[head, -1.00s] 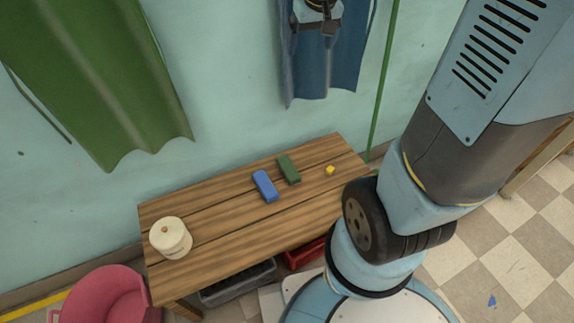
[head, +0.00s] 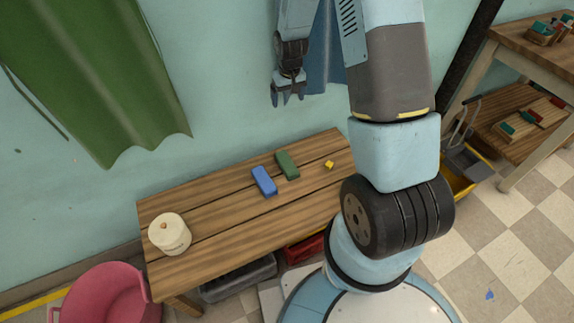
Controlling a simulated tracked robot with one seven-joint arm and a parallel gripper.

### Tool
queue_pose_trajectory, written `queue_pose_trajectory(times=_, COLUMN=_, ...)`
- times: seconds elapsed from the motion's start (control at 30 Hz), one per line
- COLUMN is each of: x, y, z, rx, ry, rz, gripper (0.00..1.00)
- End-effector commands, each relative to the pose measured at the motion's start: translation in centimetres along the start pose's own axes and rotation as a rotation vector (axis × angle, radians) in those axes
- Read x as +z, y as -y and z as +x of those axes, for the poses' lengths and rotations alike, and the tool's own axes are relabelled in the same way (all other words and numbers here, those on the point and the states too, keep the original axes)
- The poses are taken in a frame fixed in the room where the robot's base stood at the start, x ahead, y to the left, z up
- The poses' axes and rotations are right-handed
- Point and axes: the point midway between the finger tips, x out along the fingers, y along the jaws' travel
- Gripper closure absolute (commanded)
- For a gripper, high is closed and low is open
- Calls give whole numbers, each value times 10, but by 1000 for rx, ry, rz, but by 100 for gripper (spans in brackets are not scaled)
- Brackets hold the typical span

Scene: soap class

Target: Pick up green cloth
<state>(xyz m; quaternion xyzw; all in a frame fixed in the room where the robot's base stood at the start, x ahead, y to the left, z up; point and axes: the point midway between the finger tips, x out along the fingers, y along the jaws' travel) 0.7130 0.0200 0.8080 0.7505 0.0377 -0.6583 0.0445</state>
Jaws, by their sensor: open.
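A large green cloth (head: 95,75) hangs against the wall at the upper left, its top out of view. A small dark green block-like piece (head: 287,165) lies on the wooden bench (head: 210,229), beside a blue one (head: 264,181); I cannot tell whether it is folded cloth. My gripper (head: 288,97) is open and points down, with nothing seen between its fingers. It appears above the bench in the picture, in front of the wall, well right of the hanging cloth and apart from both green things.
A blue cloth (head: 322,60) hangs behind my arm. A small yellow cube (head: 329,165) and a cream lidded pot (head: 170,235) stand on the bench. A pink tub (head: 105,290) is at lower left. A wooden shelf unit (head: 510,100) stands at right. The bench's front middle is clear.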

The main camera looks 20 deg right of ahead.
Motion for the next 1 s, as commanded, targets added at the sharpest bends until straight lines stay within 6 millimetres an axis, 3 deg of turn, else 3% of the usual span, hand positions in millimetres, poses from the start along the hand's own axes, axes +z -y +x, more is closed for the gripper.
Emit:
queue_pose_trajectory(times=0.03, x=1, y=1, z=20, rx=-2, ry=15, rz=-3, gripper=8)
queue_pose_trajectory(times=0.4, x=22, y=8, z=146, rx=-12, ry=86, rz=-27, gripper=8)
queue_pose_trajectory(times=0.6, x=42, y=13, z=205, rx=-17, ry=117, rz=-38, gripper=8)
queue_pose_trajectory(times=0.73, x=50, y=14, z=226, rx=-19, ry=126, rz=-42, gripper=8)
queue_pose_trajectory(times=1.0, x=56, y=15, z=246, rx=-20, ry=131, rz=-44, gripper=8)
